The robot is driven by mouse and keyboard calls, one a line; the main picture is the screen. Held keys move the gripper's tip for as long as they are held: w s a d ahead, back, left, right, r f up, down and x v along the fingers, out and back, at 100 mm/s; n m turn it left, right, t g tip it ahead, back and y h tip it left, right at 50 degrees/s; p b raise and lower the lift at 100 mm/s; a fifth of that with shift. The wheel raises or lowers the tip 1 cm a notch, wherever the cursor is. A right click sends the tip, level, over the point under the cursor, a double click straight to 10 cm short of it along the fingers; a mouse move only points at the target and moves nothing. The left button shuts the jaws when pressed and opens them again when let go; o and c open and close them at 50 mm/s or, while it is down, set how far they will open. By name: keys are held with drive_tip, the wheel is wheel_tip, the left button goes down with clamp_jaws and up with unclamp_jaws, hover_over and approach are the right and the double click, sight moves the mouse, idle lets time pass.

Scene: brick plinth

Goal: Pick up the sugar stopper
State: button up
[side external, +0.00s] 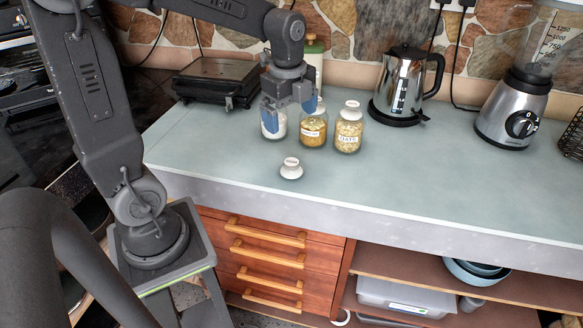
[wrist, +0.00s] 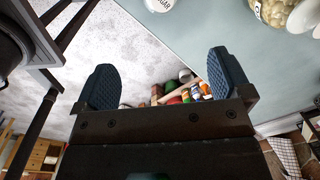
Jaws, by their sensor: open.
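A white stopper (side external: 291,169) with a small label on its knob sits alone on the counter, in front of the jars, in the side view. A glass jar with white contents (side external: 275,127) stands behind it; its top is hidden by my gripper. My gripper (side external: 292,112) is open, with blue fingers, among the jars and behind the stopper in the picture. In the wrist view my gripper (wrist: 165,84) has nothing between its fingers. A white round thing (wrist: 159,4) with a dark label is cut off at the top edge there; I cannot tell if it is the stopper.
Two jars with yellowish contents, the middle one (side external: 313,132) and the right one (side external: 348,136), stand close by. A kettle (side external: 402,85), a blender (side external: 515,105) and a black grill (side external: 217,80) stand farther back. The counter (side external: 420,185) is clear around the stopper.

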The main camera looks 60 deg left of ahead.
sight(291, 162)
drive_tip(key=f, duration=0.5)
drive_tip(key=a+f+m, duration=0.1)
drive_tip(key=f, duration=0.4)
drive_tip(key=w+f+m, duration=0.1)
drive_tip(key=f, duration=0.4)
drive_tip(key=shift+w+a+f+g, duration=0.1)
drive_tip(key=shift+a+f+g, duration=0.05)
drive_tip(key=shift+a+g, duration=0.2)
drive_tip(key=shift+c, duration=0.4)
drive_tip(key=c, duration=1)
drive_tip(key=shift+o, duration=0.2)
